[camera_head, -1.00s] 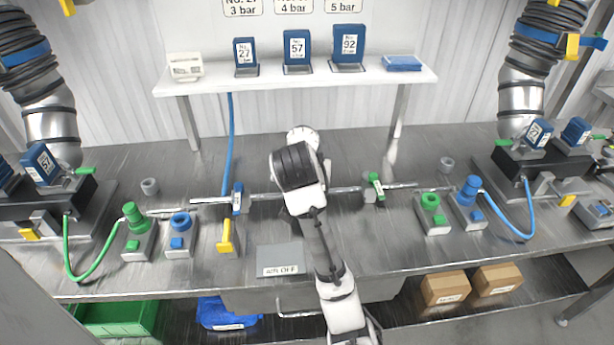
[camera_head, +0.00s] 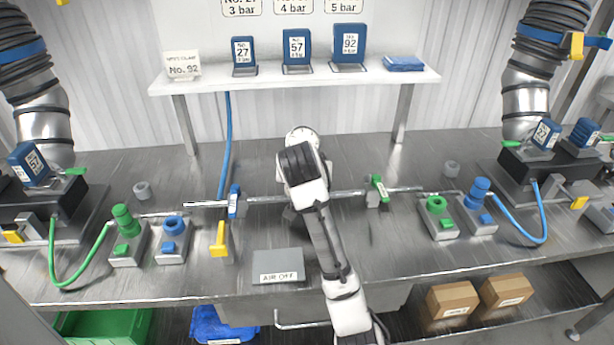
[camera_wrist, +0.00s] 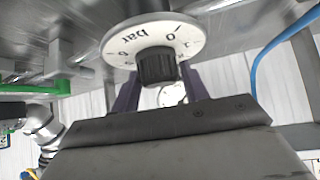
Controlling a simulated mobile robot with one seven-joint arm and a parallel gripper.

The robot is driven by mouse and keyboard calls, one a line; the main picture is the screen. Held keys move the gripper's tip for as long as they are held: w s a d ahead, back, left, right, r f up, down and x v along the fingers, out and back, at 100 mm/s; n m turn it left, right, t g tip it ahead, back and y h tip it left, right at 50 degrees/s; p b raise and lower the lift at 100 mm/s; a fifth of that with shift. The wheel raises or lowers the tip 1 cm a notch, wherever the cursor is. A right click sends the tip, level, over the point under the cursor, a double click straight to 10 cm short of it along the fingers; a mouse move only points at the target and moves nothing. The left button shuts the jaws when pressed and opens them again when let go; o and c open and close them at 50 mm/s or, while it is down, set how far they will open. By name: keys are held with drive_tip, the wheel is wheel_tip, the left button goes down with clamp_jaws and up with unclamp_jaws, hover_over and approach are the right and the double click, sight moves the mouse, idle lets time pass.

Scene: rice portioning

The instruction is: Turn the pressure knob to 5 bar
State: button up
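The pressure knob (camera_wrist: 157,66) is a black ribbed knob in the middle of a white round dial (camera_wrist: 112,47) marked "bar", seen close in the wrist view. The two dark fingers of my gripper (camera_wrist: 158,85) stand on either side of the knob, very near its sides; whether they press on it I cannot tell. In the head view, the white dial (camera_head: 303,134) shows only in part behind my gripper (camera_head: 299,165), which hides the knob. The dial's numbers are too small and tilted to read surely, and I see no clear pointer.
A shelf (camera_head: 285,81) carries a white card (camera_head: 182,66) reading "No. 92" and blue blocks labelled 27, 57 and 92, under bar signs. A grey plate (camera_head: 278,264) reads "AIR OFF". A pipe with a blue valve (camera_head: 233,202) and a green valve (camera_head: 379,189) crosses the bench.

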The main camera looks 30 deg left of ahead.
drive_tip(key=c, duration=0.6)
drive_tip(key=shift+o, duration=0.2)
drive_tip(key=shift+p, duration=0.3)
drive_tip(key=m+h+p, duration=0.1)
drive_tip(key=m, duration=0.1)
drive_tip(key=m+h+p, duration=0.2)
drive_tip(key=shift+a+r+m+t+h+p, duration=0.1)
drive_tip(key=shift+r+m+t+h+p, duration=0.05)
drive_tip(key=shift+m+t+h+p, duration=0.2)
drive_tip(key=shift+m+h+p, duration=1.25)
drive_tip(key=shift+m+h, duration=0.3)
drive_tip(key=shift+m, duration=0.5)
drive_tip(key=shift+f, duration=0.2)
drive_tip(key=o, duration=1)
drive_tip(key=shift+c, duration=0.2)
